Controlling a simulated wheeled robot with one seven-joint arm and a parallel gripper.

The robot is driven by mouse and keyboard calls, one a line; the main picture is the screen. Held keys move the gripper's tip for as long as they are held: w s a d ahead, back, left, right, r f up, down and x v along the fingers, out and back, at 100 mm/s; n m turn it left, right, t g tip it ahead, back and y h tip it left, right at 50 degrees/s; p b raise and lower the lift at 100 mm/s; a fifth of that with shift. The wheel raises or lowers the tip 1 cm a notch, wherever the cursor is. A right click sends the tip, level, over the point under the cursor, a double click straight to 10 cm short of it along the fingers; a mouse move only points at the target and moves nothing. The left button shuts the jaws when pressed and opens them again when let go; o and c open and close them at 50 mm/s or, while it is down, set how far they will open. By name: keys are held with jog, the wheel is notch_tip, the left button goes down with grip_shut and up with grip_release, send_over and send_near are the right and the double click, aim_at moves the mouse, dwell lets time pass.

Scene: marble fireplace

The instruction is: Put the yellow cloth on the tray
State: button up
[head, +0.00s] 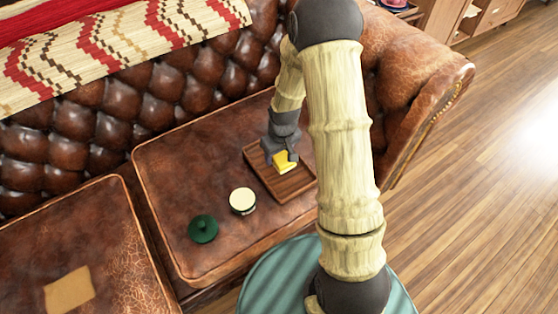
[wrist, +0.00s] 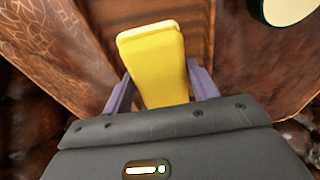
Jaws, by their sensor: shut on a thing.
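The yellow cloth (head: 284,163) is a small folded block in the head view. It also shows in the wrist view (wrist: 153,62), between the two fingers. My gripper (head: 280,155) is shut on it; its fingers show on both sides of the cloth in the wrist view (wrist: 160,88). The wooden tray (head: 292,188) lies on the sofa seat, partly behind my arm in the head view. The cloth is over the tray; I cannot tell whether it touches it. The tray's board also shows beneath the cloth in the wrist view (wrist: 195,30).
A round cream-topped container with a dark side (head: 242,201) stands left of the tray. A green lid with a knob (head: 203,229) lies further left. A tan cloth-like square (head: 69,290) lies on the left cushion. The tufted sofa back (head: 180,85) rises behind.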

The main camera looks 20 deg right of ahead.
aim_at(279, 161)
jog(key=shift+f+b, duration=0.65)
jog(key=shift+f, duration=1.2)
jog(key=shift+f, duration=0.15)
jog(key=o, duration=0.9)
jog(key=shift+o, duration=0.2)
jog(key=r+p, duration=0.1)
jog(key=r, duration=0.2)
jog(key=r+p, duration=0.1)
jog(key=r, duration=0.3)
jog(key=s+r+p, duration=0.1)
jog(key=r+p, duration=0.1)
jog(key=r, duration=0.2)
jog(key=shift+s+d+r, duration=0.1)
jog(key=shift+d+r, duration=0.1)
jog(key=shift+s+r, duration=0.1)
jog(key=shift+r, duration=0.35)
